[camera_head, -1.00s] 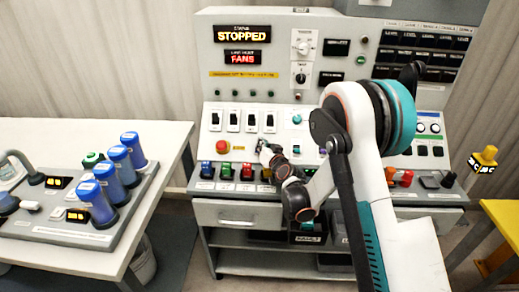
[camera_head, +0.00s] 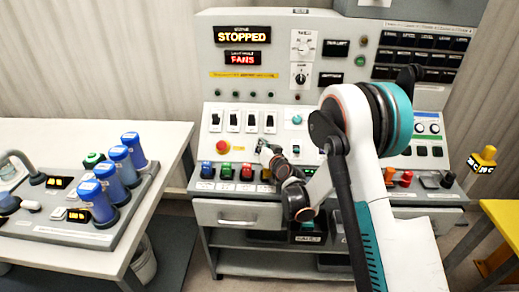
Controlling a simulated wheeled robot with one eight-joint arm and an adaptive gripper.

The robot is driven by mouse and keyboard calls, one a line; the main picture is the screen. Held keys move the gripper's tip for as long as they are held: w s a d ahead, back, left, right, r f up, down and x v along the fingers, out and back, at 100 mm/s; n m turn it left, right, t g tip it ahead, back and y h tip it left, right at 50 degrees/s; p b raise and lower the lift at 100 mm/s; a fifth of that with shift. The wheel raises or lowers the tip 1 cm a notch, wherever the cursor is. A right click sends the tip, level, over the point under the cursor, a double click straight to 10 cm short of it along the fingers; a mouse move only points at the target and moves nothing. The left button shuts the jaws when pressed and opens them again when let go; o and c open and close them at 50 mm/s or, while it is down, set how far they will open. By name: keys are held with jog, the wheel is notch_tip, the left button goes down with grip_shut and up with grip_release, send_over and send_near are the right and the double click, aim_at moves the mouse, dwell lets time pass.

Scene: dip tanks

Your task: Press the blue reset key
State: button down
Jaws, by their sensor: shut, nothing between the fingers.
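The control console (camera_head: 215,100) stands upright ahead. Along its lower front ledge is a row of coloured keys; the blue key (camera_head: 207,170) is at the left end, uncovered and in clear view. Its label is too small to read. My gripper (camera_head: 264,149) is shut and empty, in front of the sloped panel, to the right of the blue key and slightly higher in the picture. It is apart from the blue key. My arm hides the middle right of the console.
Beside the blue key are a green key (camera_head: 226,171), a red key (camera_head: 246,172) and a partly hidden yellow key (camera_head: 266,174). A red round button (camera_head: 221,146) and several black switches are above. A side table (camera_head: 40,135) holds blue cylinders (camera_head: 133,150). A yellow table is at right.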

jog(key=shift+d+f, duration=0.15)
jog(key=shift+f, duration=0.15)
dwell(0.8)
jog(key=shift+s+r, duration=0.15)
jog(key=shift+r, duration=0.1)
dwell(0.5)
jog(key=shift+s+a+r+p, duration=0.1)
jog(key=shift+s+r+p, duration=0.25)
jog(key=shift+s+r, duration=0.5)
jog(key=shift+s+a+r+p, duration=0.1)
jog(key=shift+s+r+p, duration=0.35)
jog(key=shift+r, duration=0.55)
